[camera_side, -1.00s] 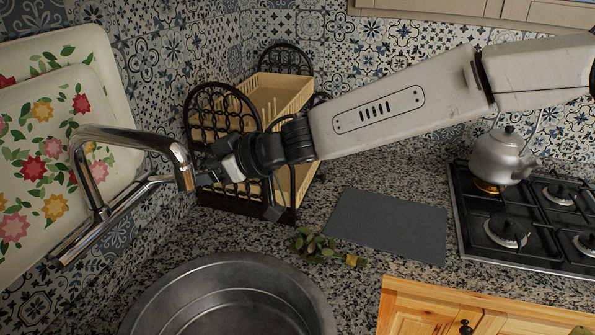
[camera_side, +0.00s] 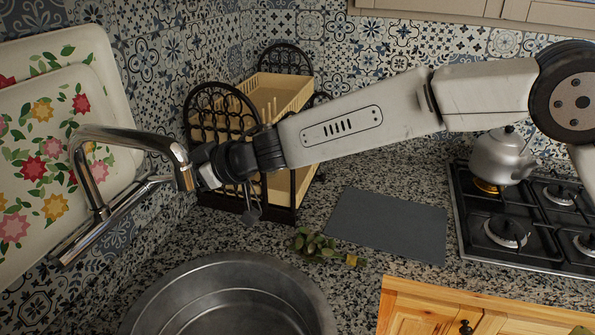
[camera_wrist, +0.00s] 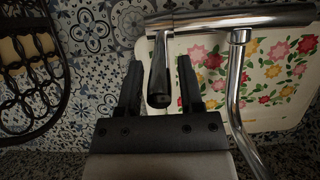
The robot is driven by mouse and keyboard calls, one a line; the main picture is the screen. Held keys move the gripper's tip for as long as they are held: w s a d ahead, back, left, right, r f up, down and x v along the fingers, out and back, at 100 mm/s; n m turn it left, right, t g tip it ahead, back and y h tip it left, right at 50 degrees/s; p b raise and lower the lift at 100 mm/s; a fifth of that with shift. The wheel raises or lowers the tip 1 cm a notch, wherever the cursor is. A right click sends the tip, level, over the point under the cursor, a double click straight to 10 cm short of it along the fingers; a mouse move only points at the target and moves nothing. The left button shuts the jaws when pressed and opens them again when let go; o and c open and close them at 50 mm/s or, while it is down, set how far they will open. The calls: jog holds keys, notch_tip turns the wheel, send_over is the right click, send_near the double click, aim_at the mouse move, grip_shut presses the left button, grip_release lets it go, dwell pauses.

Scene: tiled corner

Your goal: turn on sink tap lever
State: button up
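The chrome sink tap (camera_side: 115,135) is on the tiled wall at the left in the side view, its spout bent out over the counter. In the wrist view the tap body (camera_wrist: 265,17) runs across the top. The tap lever (camera_wrist: 158,70), dark and shiny, points down from the body's left end. My gripper (camera_wrist: 160,68) is open, with one black finger on each side of the lever and a gap visible on both sides. In the side view my gripper (camera_side: 207,172) is just behind the spout's end, which hides its fingertips and the lever.
Two floral trays (camera_side: 117,95) lean on the wall behind the tap. A round metal sink (camera_side: 143,310) lies below. A dark metal rack (camera_side: 193,103) stands close behind my gripper. A grey mat (camera_side: 388,222), green leaves (camera_side: 315,243) and a stove with a kettle (camera_side: 502,157) are to the right.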

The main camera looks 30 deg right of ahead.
grip_shut()
jog(key=shift+r, duration=0.15)
jog(key=shift+w+a+r, duration=0.25)
jog(key=shift+a+r, duration=0.05)
jog(key=shift+r, duration=0.35)
jog(key=shift+w+a+r, duration=0.25)
jog(key=shift+r, duration=0.35)
jog(key=shift+o, duration=1.9)
grip_release()
jog(key=shift+f, duration=0.1)
jog(key=shift+d, duration=0.1)
jog(key=v, duration=0.8)
jog(key=shift+f, duration=0.15)
